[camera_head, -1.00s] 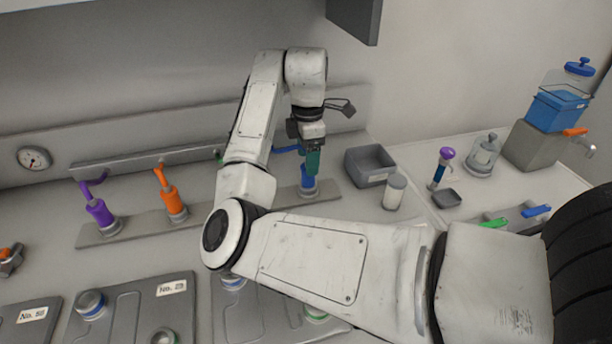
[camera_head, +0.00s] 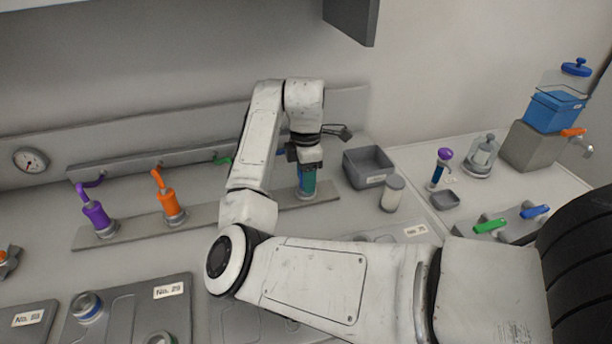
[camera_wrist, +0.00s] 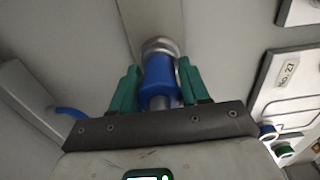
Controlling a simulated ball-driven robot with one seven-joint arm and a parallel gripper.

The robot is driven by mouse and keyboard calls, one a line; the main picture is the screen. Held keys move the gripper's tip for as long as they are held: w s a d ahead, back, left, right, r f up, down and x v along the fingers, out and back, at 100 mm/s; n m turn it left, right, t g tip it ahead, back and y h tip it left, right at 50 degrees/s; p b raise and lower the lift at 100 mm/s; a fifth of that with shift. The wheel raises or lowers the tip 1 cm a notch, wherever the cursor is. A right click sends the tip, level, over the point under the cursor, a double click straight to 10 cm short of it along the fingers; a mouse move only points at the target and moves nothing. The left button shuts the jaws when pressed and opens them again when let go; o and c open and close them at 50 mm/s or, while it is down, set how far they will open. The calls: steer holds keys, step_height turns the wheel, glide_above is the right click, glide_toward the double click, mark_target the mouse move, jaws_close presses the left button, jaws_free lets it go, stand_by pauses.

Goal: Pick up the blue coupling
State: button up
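The blue coupling (camera_head: 301,183) stands upright on the metal rail (camera_head: 245,207) at the rail's right end. In the head view my gripper (camera_head: 307,186) points down over it, and the fingers partly hide it. In the wrist view the blue coupling (camera_wrist: 158,75) sits between the two green fingers of my gripper (camera_wrist: 157,78). One finger is on each side of it, with a narrow gap showing at the left, so the gripper looks open around it. A blue hose (camera_wrist: 72,113) shows at the left of the wrist view.
An orange coupling (camera_head: 172,203) and a purple coupling (camera_head: 97,217) stand further left on the rail. A grey bin (camera_head: 368,168) and a white-lidded jar (camera_head: 392,194) are close to the right of my gripper. Battery trays (camera_head: 130,310) lie in front.

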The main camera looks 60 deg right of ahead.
steer(key=c, duration=0.7)
steer(key=shift+r, duration=0.15)
steer(key=shift+c, duration=0.2)
steer(key=shift+r, duration=0.6)
steer(key=r, duration=0.2)
steer(key=r+p, duration=0.1)
steer(key=shift+s+a, duration=0.2)
steer(key=shift+a, duration=0.1)
steer(key=s+a+r+p, duration=0.2)
steer(key=s+a+r, duration=0.6)
steer(key=s+a, duration=0.1)
steer(key=shift+s+r, duration=0.25)
steer(key=shift+s, duration=0.15)
